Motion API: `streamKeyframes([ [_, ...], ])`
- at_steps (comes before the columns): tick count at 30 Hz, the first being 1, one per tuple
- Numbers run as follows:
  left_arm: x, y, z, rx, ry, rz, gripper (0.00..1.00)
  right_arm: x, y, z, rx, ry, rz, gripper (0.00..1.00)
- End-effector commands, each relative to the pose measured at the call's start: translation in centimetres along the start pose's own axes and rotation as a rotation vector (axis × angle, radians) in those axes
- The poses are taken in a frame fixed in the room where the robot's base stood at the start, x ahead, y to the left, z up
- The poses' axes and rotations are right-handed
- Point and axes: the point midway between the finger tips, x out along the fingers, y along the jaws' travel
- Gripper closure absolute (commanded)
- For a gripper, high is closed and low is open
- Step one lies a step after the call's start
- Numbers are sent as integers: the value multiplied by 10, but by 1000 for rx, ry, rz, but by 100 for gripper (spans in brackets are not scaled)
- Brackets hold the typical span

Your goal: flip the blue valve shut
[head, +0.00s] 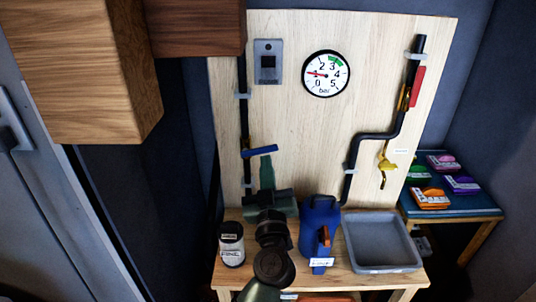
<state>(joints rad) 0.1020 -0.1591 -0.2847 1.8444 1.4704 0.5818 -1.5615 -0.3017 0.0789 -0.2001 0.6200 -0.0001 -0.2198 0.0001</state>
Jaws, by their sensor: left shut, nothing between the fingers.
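The blue valve lever (259,151) is on the left black pipe (243,110) on the wooden board. It lies crosswise to the upright pipe, reaching to the right with its right end slightly higher. My left gripper (266,164) is green, points up the board and is shut and empty. Its fingertips are just below the lever in the picture; I cannot tell whether they touch it. The gripper hides part of the board below the lever. My right gripper is not in view.
A gauge (326,73) has its red needle near 1. A red handle (417,86) and a yellow handle (386,164) are on the right pipe. Below stand a labelled can (231,243), a blue jug (319,228) and a grey tub (380,268). A wooden cabinet (85,60) overhangs upper left.

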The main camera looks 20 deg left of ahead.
Motion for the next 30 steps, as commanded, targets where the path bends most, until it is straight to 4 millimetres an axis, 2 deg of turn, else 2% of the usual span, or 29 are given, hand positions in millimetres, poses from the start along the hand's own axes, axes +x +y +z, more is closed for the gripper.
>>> streamKeyframes([
  [5, 27, 1, -2, 4, 3, 1, 100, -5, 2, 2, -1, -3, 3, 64],
  [15, 99, 1, -2, 5, 4, 2, 100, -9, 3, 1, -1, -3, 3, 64],
  [18, 89, -1, 22, 6, -3, 3, 100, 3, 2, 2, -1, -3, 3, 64],
  [21, 86, -1, 31, 5, -1, 3, 100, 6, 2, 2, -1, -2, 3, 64],
  [30, 82, 0, 38, 2, 0, 3, 100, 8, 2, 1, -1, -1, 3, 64],
])
